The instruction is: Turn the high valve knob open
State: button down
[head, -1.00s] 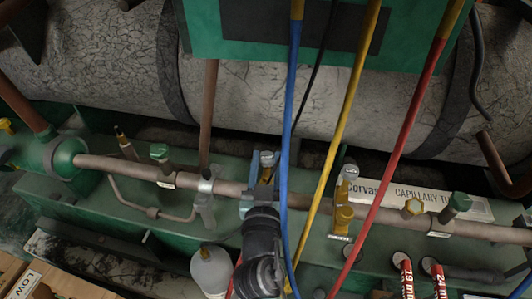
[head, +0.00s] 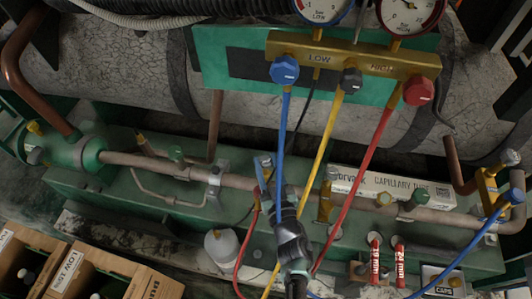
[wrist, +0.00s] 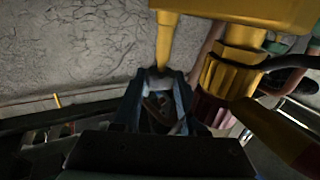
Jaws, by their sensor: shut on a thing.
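My gripper (head: 265,170) sits over a valve on the long pipe, where a red hose (head: 240,250) runs up to it. In the wrist view my blue fingers (wrist: 160,92) are closed around the grey end of a yellow stem (wrist: 166,42); I take this end to be the high valve knob (wrist: 158,74). The knob is partly hidden between the fingers. The yellow valve body (wrist: 245,12) fills the upper right, with a gold fitting (wrist: 222,75) and a dark red part below. How far the knob is turned cannot be told.
The gauge manifold (head: 345,60) hangs above, with blue (head: 285,69), black and red (head: 418,90) knobs. Its blue, yellow and red hoses hang close beside my arm. A capillary tube box (head: 390,188) and another yellow valve (head: 491,185) are at right.

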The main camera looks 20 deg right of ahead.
jog(key=shift+s+d+r+n+y+p, duration=0.1)
jog(key=shift+d+r+n+y+p, duration=0.1)
jog(key=shift+y+p, duration=0.15)
jog(key=shift+d+r+n+y+p, duration=0.1)
jog(key=shift+d+n+y+p, duration=0.1)
jog(key=shift+y, duration=0.25)
jog(key=shift+d+f+n+y, duration=0.1)
jog(key=shift+f+n+y, duration=0.15)
jog(key=shift+n+y, duration=0.65)
jog(key=shift+s+f+n+g+y+b, duration=0.15)
jog(key=shift+n+y+b, duration=0.45)
jog(key=shift+y, duration=0.5)
jog(key=shift+w+r+n+g+y+b, duration=0.15)
jog(key=shift+n+y+b, duration=0.45)
jog(key=shift+y, duration=0.5)
jog(key=shift+s+f, duration=0.1)
jog(key=shift+s, duration=0.05)
jog(key=c, duration=0.7)
grip_release()
jog(key=shift+o, duration=1.3)
jog(key=shift+y, duration=0.3)
notch_tip(320, 180, up, 10)
jog(key=p, duration=0.5)
